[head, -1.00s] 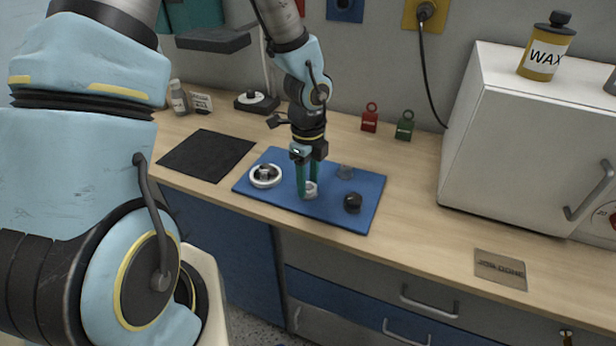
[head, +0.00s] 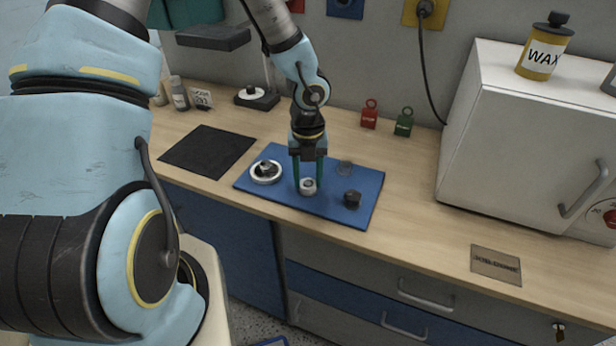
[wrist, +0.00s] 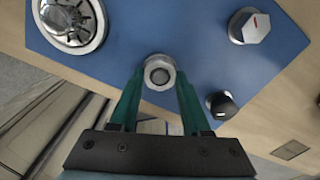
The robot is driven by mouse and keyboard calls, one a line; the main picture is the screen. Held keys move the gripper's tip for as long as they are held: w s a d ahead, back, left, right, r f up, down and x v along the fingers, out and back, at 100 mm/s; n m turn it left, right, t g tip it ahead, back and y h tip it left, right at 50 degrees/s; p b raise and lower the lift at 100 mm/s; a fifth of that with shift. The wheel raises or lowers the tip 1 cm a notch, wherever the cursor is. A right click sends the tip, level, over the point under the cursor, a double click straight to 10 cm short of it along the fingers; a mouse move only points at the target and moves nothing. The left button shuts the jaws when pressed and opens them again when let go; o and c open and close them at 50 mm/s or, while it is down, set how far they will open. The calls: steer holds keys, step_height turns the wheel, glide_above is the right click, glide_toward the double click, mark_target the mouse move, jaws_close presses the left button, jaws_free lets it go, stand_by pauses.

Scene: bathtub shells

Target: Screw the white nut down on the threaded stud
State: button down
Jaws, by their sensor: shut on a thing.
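The white nut (head: 308,187) is on the blue mat (head: 330,205) near its front edge. In the wrist view the nut (wrist: 159,61) is seen from above, with a round grey end, apparently the threaded stud (wrist: 159,76), in its hole. My gripper (head: 308,181) points down, its two green fingers shut on opposite sides of the nut. The wrist view shows the gripper (wrist: 159,75) with a fingertip at each side of the nut. The stud's lower part and the nut's underside are hidden.
On the mat are a white-rimmed round fitting (head: 266,180) to the left, a grey hexagonal piece (head: 345,168) behind right, and a black knob (head: 352,199) to the right. A dark pad (head: 207,152) lies left. A white cabinet (head: 520,140) stands right. The front right counter is mostly clear.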

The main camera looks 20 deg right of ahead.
steer(key=shift+c, duration=1.4)
jaws_free()
steer(key=shift+c, duration=0.8)
steer(key=n+b, duration=0.1)
steer(key=n, duration=0.5)
steer(key=shift+f+n+b, duration=0.15)
steer(key=shift+n+b, duration=0.15)
steer(key=shift+b, duration=0.1)
steer(key=n+b, duration=0.1)
steer(key=n, duration=0.5)
steer(key=shift+n, duration=0.3)
steer(key=shift+c, duration=0.2)
